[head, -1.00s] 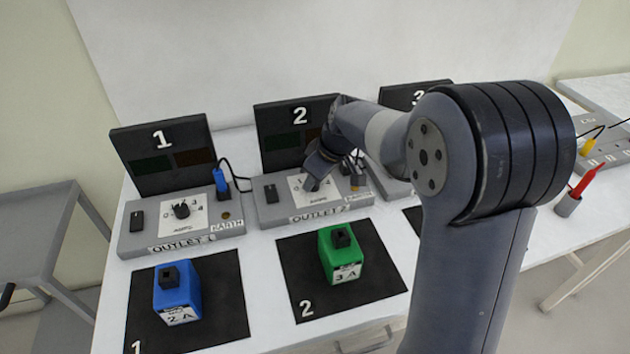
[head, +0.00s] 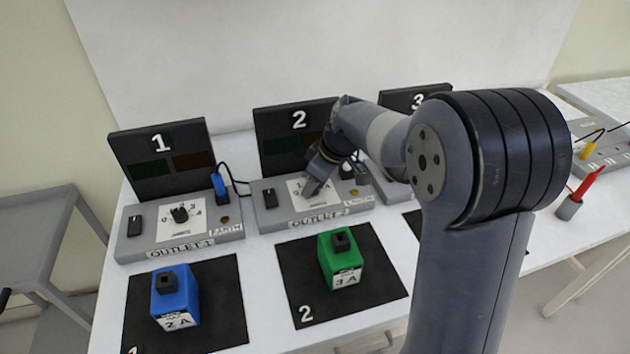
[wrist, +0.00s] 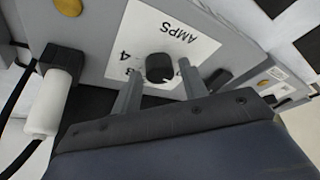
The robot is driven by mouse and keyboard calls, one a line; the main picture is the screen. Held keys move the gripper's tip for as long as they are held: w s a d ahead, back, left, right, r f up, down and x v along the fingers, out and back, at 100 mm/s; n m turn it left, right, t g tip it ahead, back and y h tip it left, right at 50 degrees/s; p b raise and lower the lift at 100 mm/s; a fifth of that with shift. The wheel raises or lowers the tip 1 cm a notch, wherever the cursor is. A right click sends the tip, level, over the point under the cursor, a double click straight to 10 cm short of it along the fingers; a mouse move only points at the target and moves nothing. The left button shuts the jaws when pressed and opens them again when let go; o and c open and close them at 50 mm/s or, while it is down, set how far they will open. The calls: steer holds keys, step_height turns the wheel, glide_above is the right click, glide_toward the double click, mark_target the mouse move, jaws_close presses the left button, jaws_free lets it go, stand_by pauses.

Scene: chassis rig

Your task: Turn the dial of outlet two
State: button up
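The outlet two unit (head: 268,216) is a grey box with a black panel marked 2 behind it. In the wrist view its round black dial (wrist: 159,67) sits on a white label (wrist: 190,40) with numbers and "AMPS". My gripper (head: 311,190) reaches down over this label in the head view and hides the dial there. In the wrist view my gripper (wrist: 160,72) is open, with one finger on each side of the dial and visible gaps. I cannot tell how deep the fingertips reach beside it.
A white plug (wrist: 48,105) in a black holder is close left of my gripper in the wrist view. The outlet one unit (head: 135,248) stands to the left. A blue 2 A block (head: 176,298) and green 3 A block (head: 341,262) sit on black mats in front.

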steer(key=shift+o, duration=0.8)
steer(key=v, duration=1)
steer(key=shift+r, duration=0.4)
steer(key=shift+d, duration=0.1)
steer(key=x, duration=1)
steer(key=shift+f, duration=0.35)
steer(key=shift+m, duration=0.3)
